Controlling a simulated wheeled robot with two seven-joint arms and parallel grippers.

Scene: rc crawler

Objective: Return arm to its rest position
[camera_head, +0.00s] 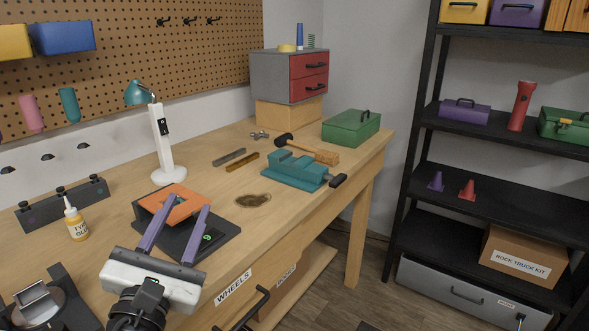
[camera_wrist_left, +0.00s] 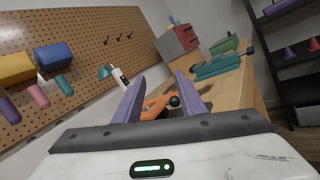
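My left gripper (camera_head: 191,208) comes in from the bottom left in the head view. Its white body and two purple fingers are over the front edge of the workbench (camera_head: 300,205). The fingers are spread apart and hold nothing that I can see. They point toward an orange part (camera_head: 180,203) on a black base (camera_head: 221,236), and they overlap it in the picture. I cannot tell whether they touch it. In the left wrist view the orange part (camera_wrist_left: 157,108) shows between the open fingers (camera_wrist_left: 160,78). My right gripper is in neither view.
A black shelf (camera_head: 490,185) is at the right. Bare wood lies around the dark stain (camera_head: 253,201).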

